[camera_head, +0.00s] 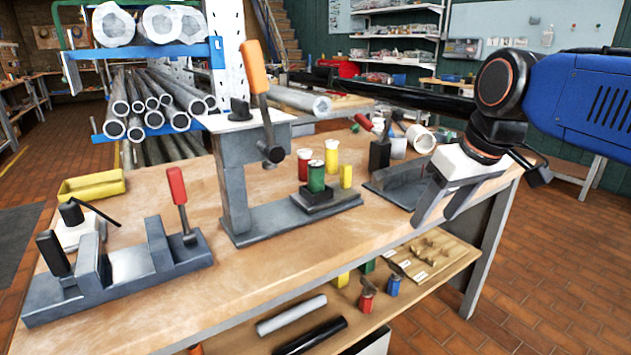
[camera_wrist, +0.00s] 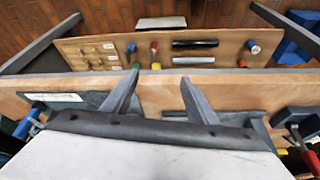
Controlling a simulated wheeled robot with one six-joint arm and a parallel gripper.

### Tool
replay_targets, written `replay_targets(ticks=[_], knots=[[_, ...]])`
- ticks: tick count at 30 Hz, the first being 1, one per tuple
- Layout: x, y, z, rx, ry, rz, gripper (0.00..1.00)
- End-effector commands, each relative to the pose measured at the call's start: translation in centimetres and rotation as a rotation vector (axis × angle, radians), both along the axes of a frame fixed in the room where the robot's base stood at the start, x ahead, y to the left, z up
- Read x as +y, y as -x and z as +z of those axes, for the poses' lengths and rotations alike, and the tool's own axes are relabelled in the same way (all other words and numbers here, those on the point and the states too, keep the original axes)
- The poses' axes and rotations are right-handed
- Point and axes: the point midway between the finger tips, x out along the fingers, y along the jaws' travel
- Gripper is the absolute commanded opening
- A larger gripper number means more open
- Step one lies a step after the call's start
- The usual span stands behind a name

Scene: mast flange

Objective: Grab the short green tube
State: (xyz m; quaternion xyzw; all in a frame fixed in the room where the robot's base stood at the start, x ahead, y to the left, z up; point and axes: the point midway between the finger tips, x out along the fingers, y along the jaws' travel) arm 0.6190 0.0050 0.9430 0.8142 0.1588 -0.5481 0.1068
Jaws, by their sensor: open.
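A short green tube (camera_head: 316,177) stands upright on a small dark block on the grey fixture, in the middle of the bench in the head view. A red tube (camera_head: 304,165) and two yellow tubes (camera_head: 331,158) stand close by. Another green piece (camera_head: 368,265) is on the lower shelf, partly hidden by the bench edge; it seems to show in the wrist view (camera_wrist: 134,66) behind a fingertip. My gripper (camera_head: 437,217) is open and empty at the bench's right end, pointing down, well to the right of the upright green tube.
Fixtures with lever handles stand on the bench (camera_head: 190,290), left and right of the tubes. The lower shelf (camera_head: 310,343) holds red, blue and yellow pieces, a grey rod, a black rod and a pegged board. A pipe rack (camera_head: 150,125) is behind.

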Motion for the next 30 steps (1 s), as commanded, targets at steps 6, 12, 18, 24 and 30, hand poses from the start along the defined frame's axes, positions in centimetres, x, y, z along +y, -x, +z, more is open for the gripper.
replay_targets(ticks=[6,12,18,24,30], knots=[[5.7,-6.3,7.7,0.005,-0.002,0.215,0.53],[11.2,-10.7,13.2,0.004,-0.003,0.412,0.53],[15.3,-13.3,16.6,-0.003,-0.004,0.555,0.53],[17.0,-14.1,17.5,-0.005,-0.005,0.612,0.53],[17.9,-14.6,15.0,-0.002,-0.004,0.616,0.53]])
